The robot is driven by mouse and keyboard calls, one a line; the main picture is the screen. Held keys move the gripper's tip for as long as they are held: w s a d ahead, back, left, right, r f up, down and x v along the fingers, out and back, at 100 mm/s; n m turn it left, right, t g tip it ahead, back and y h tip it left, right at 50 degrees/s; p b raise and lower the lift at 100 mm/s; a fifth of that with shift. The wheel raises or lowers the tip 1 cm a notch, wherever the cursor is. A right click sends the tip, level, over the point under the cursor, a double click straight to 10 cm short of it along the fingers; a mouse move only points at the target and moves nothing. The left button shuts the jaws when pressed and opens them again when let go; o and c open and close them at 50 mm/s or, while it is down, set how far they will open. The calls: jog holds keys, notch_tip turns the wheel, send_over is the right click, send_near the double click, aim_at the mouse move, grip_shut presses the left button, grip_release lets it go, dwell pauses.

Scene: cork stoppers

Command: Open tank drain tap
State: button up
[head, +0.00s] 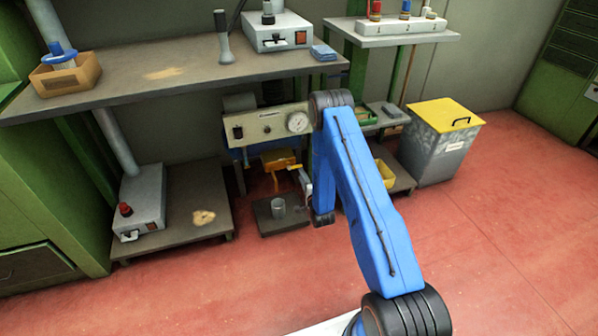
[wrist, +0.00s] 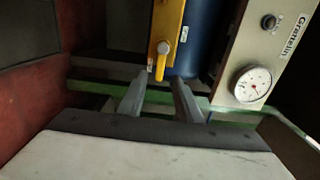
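In the wrist view a blue tank (wrist: 197,40) stands behind a yellow upright part (wrist: 168,22). A small yellow tap lever (wrist: 161,62) with a pale round pivot hangs in front of it. My gripper (wrist: 160,80) is open, its two grey fingers apart with nothing held between them. The lever's lower end shows between the fingertips; I cannot tell whether it lies within their reach. In the head view my gripper (head: 306,182) is low beside the yellow part (head: 278,159) under the bench, seen small and partly behind my blue arm.
A panel with a gauge (head: 298,122) sits above the tap, close on the right in the wrist view (wrist: 250,84). A metal cup (head: 278,208) stands on a low dark platform (head: 262,224). The bench top (head: 200,82) overhangs. A yellow-lidded bin (head: 446,115) stands right. Red floor is free in front.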

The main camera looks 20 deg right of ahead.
aim_at(298, 167)
jog(key=shift+w, duration=2.6)
grip_shut()
